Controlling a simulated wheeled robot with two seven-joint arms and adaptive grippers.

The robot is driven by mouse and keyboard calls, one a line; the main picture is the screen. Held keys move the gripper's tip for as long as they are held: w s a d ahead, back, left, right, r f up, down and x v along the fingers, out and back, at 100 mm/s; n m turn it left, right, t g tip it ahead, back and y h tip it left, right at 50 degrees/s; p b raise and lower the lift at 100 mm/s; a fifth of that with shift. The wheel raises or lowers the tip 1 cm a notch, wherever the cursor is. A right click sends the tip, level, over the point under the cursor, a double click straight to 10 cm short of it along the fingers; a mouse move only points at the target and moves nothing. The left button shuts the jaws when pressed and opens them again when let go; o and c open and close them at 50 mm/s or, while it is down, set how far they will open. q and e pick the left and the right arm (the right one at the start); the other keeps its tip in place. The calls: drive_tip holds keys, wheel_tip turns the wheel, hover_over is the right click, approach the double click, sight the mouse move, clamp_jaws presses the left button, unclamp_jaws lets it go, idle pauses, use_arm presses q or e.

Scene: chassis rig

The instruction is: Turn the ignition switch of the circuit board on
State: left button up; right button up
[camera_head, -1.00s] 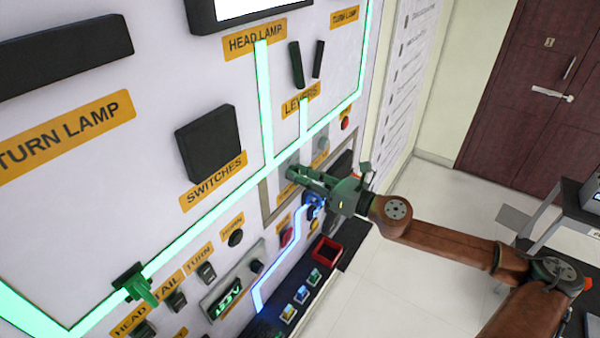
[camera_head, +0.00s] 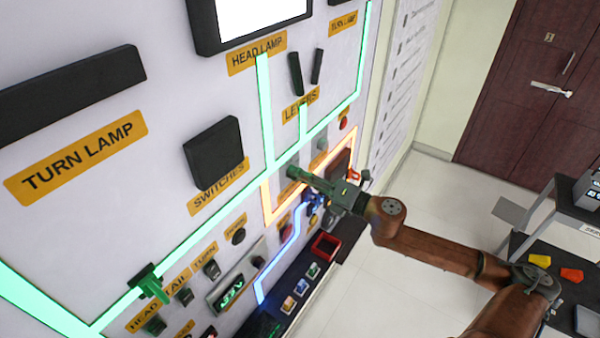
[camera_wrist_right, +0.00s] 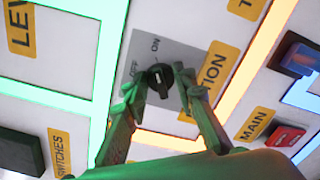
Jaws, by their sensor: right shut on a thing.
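The ignition switch is a black rotary knob (camera_wrist_right: 158,80) on a grey plate (camera_wrist_right: 181,62) with OFF and ON marks, seen in the right wrist view. A yellow label beside it is partly hidden and shows "ITION". My right gripper (camera_wrist_right: 160,84) is shut on the knob, one green finger on each side. I cannot tell for sure which mark the knob points to. In the head view my right gripper (camera_head: 294,173) reaches the panel, and its fingers hide the knob.
The circuit board (camera_head: 80,235) fills the left side. A glowing orange line (camera_head: 268,200) runs near the switch, with green and blue lines beside it. A red MAIN switch (camera_wrist_right: 286,136) is close by. A cart (camera_head: 560,215) stands at the right; floor between is clear.

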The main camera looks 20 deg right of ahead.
drive_tip(key=shift+m, duration=0.4)
drive_tip(key=o, duration=1.1)
drive_tip(key=shift+o, duration=0.2)
drive_tip(key=v, duration=1.2)
